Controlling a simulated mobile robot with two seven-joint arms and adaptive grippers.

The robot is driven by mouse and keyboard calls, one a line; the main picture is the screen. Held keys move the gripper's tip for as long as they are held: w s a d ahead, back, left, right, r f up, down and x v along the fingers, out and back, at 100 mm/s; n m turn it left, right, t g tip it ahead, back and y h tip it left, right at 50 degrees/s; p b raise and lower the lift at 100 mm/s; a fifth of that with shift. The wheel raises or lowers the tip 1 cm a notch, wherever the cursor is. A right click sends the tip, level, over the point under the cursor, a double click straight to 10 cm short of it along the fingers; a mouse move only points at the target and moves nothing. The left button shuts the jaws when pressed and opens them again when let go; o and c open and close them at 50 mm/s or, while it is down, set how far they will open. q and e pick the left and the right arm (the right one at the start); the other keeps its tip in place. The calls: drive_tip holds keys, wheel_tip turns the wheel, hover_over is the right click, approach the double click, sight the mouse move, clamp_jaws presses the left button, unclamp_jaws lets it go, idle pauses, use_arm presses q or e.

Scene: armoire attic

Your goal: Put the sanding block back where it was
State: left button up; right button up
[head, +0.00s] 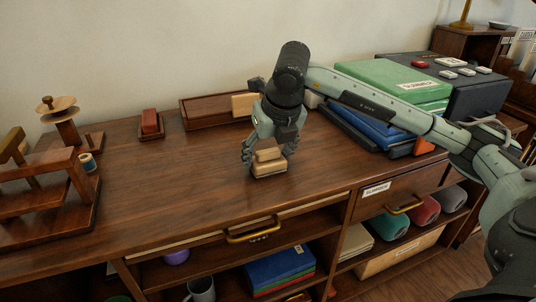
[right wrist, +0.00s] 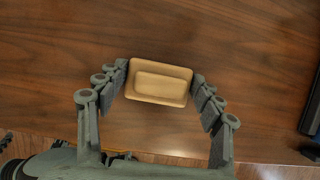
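My left gripper is not in view.
A shallow wooden tray (head: 208,122) with a pale block (head: 244,104) stands at the back wall. A red block (head: 149,121) rests on a small base. A wooden rack (head: 45,205) stands left. Boxes and a green binder (head: 392,80) are right. The cabinet top's middle is clear.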

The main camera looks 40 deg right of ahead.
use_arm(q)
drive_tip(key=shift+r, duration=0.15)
use_arm(e)
drive_tip(key=shift+o, duration=1.4)
drive_tip(key=shift+r, duration=0.2)
drive_tip(key=shift+v, duration=1.25)
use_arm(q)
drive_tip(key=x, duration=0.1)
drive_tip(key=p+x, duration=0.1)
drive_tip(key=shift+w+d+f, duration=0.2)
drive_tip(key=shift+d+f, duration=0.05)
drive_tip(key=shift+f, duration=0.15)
use_arm(e)
drive_tip(key=v, duration=0.9)
drive_tip(key=shift+s, duration=0.2)
drive_tip(key=shift+a+r, duration=0.1)
